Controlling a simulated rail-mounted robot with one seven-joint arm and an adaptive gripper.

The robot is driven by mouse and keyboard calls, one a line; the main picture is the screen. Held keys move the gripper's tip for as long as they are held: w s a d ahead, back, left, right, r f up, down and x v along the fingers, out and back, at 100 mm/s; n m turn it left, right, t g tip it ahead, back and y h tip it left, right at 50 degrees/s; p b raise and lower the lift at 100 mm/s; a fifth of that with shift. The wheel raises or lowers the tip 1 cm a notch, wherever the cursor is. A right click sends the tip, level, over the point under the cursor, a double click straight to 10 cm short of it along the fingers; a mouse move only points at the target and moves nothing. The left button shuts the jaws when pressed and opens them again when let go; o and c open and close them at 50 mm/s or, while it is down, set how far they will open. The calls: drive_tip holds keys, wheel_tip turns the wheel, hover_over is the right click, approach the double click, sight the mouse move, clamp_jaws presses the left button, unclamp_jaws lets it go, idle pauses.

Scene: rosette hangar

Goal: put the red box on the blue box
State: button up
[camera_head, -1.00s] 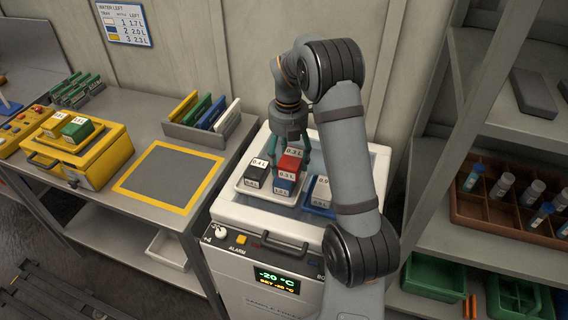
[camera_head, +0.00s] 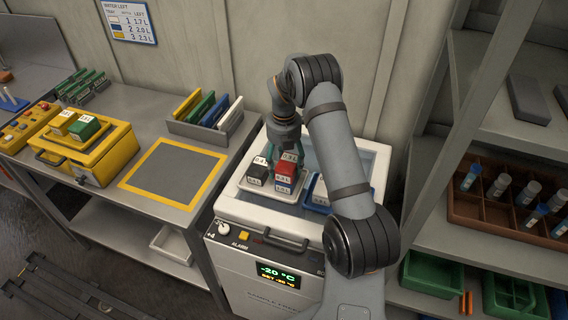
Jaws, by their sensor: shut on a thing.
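My gripper (camera_head: 287,153) points down over the white freezer and is shut on the red box (camera_head: 285,167). The red box has a white label on top and shows directly above the blue box (camera_head: 284,188) in the picture. I cannot tell whether the two boxes touch. The blue box sits in a white tray (camera_head: 252,187) on the freezer top. My arm hides part of the area to the right.
A blue tray (camera_head: 318,205) lies right of the white tray, partly behind my arm. A workbench at left holds a yellow case (camera_head: 92,160), a yellow-edged grey mat (camera_head: 172,200) with nothing on it, and a rack of coloured plates (camera_head: 212,138). Shelves stand close at right.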

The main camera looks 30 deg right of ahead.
sight(284, 161)
drive_tip(key=shift+f, duration=0.2)
drive_tip(key=o, duration=1.2)
drive_tip(key=shift+o, duration=0.3)
wheel_tip(284, 161, up, 12)
drive_tip(key=shift+r+b, duration=0.2)
drive_tip(key=shift+b, duration=0.2)
wheel_tip(284, 161, down, 13)
drive_tip(key=shift+r, duration=0.1)
wheel_tip(284, 161, up, 2)
drive_tip(key=shift+w+r, duration=0.15)
drive_tip(key=shift+r, duration=0.6)
